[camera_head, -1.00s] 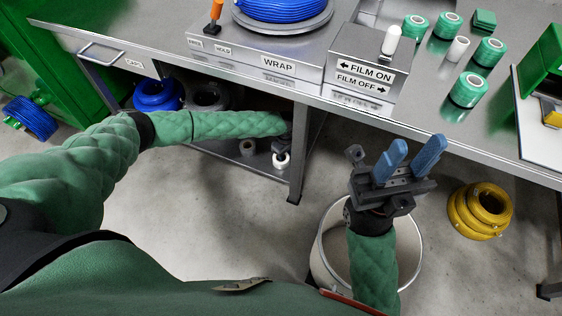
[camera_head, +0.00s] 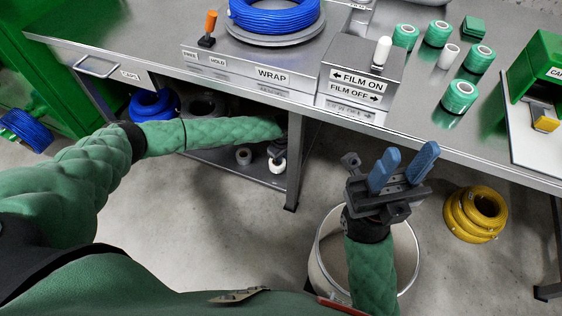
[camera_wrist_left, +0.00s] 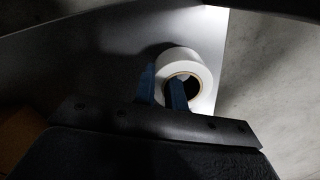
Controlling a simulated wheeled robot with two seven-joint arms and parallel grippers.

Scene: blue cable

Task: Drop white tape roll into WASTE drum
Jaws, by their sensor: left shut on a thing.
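The white tape roll (camera_head: 278,166) is at the lower shelf under the bench, beside the bench leg. It also shows in the left wrist view (camera_wrist_left: 199,66). My left gripper (camera_wrist_left: 163,90) is shut on the roll's wall, one blue finger in its hole and one outside. In the head view the left gripper (camera_head: 279,150) is dark and partly hidden. I cannot tell whether the roll touches the shelf. A pale open drum (camera_head: 325,271) stands on the floor at lower middle; no WASTE label shows. My right gripper (camera_head: 402,168) is open and empty above it, hiding part of its rim.
A grey roll (camera_head: 243,155) sits left of the white one on the shelf (camera_head: 225,168). The bench edge and bench leg (camera_head: 294,170) stand close to my left arm. A yellow coil (camera_head: 475,213) lies right of the drum. Floor between leg and drum is clear.

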